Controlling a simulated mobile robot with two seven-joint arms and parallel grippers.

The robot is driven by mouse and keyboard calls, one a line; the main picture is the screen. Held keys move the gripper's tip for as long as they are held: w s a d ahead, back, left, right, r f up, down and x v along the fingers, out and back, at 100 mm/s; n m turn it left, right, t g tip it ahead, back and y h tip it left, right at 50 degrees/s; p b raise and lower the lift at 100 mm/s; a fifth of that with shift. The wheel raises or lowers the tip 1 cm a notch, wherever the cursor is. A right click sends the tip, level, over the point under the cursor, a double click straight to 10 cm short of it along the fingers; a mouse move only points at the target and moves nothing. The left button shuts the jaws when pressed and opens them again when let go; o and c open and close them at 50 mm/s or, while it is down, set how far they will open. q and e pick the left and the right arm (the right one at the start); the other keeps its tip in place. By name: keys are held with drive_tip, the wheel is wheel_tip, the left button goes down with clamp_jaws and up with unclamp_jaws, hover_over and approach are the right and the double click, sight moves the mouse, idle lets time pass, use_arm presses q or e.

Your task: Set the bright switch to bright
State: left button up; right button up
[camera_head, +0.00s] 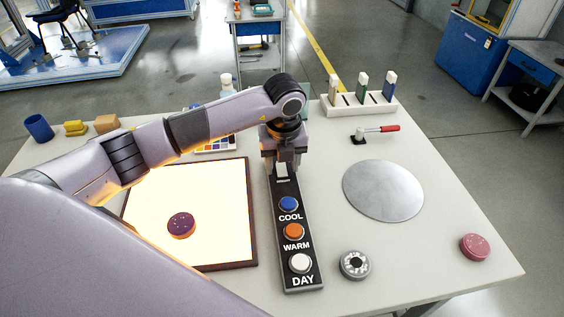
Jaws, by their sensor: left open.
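A black control strip (292,263) lies on the table with blue, orange and white round buttons labelled COOL, WARM and DAY. At its far end sits a small pale switch (281,172), partly hidden by my gripper, so I cannot read its setting. My left gripper (284,166) points down over that far end, with its open fingers at the switch. I cannot tell whether they touch it. Left of the strip, a dark-framed light panel (222,225) glows bright warm white, with a dark purple disc (181,225) on it. My right gripper is not in view.
A round metal plate (383,190), a red-handled tool (375,131), a grey dial (355,265) and a pink disc (475,247) lie to the right. A white rack (350,108) stands behind. A blue cup (39,128) stands far left. The table's right front is mostly clear.

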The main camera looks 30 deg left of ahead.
sight(282, 175)
use_arm(q)
drive_tip(key=r, duration=0.4)
drive_tip(key=r+b, duration=0.1)
drive_tip(key=r, duration=0.2)
drive_tip(key=shift+s+d, duration=0.25)
drive_tip(key=shift+s, duration=0.15)
drive_tip(key=shift+f, duration=0.1)
